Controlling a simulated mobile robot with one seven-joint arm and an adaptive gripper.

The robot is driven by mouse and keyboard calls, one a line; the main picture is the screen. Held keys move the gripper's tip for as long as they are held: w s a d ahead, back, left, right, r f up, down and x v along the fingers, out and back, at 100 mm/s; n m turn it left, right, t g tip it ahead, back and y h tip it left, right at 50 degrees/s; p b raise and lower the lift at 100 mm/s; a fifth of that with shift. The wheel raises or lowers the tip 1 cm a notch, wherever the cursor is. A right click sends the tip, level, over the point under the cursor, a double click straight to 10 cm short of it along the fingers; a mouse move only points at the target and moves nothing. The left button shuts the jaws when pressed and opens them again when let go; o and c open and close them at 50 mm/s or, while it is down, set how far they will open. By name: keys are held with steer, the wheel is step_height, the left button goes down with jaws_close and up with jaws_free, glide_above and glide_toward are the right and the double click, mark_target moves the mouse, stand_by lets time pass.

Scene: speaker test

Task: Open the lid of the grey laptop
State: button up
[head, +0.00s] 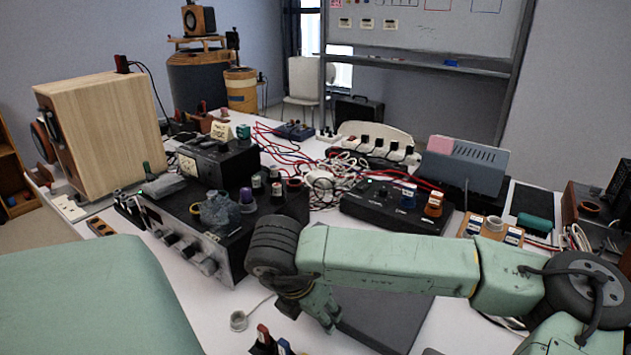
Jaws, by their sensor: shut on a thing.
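The grey laptop (385,318) lies on the white table at the front, below my green forearm. It shows as a flat dark grey slab, partly hidden by my arm and cut off by the bottom of the picture. My gripper (331,322) points down at the laptop's left edge and is shut on the lid there. The fingertips are small and partly hidden, so the exact grip is hard to see. The lid looks flat or almost flat; I cannot tell whether there is a gap under it.
A black amplifier (168,243) with knobs and small items on top stands left of my wrist. A black control box (385,212) stands behind my forearm, among tangled cables. A wooden speaker (108,135) stands at the left. Small connectors (265,340) lie at the front edge.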

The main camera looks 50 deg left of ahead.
jaws_close()
steer(key=shift+r, duration=0.1)
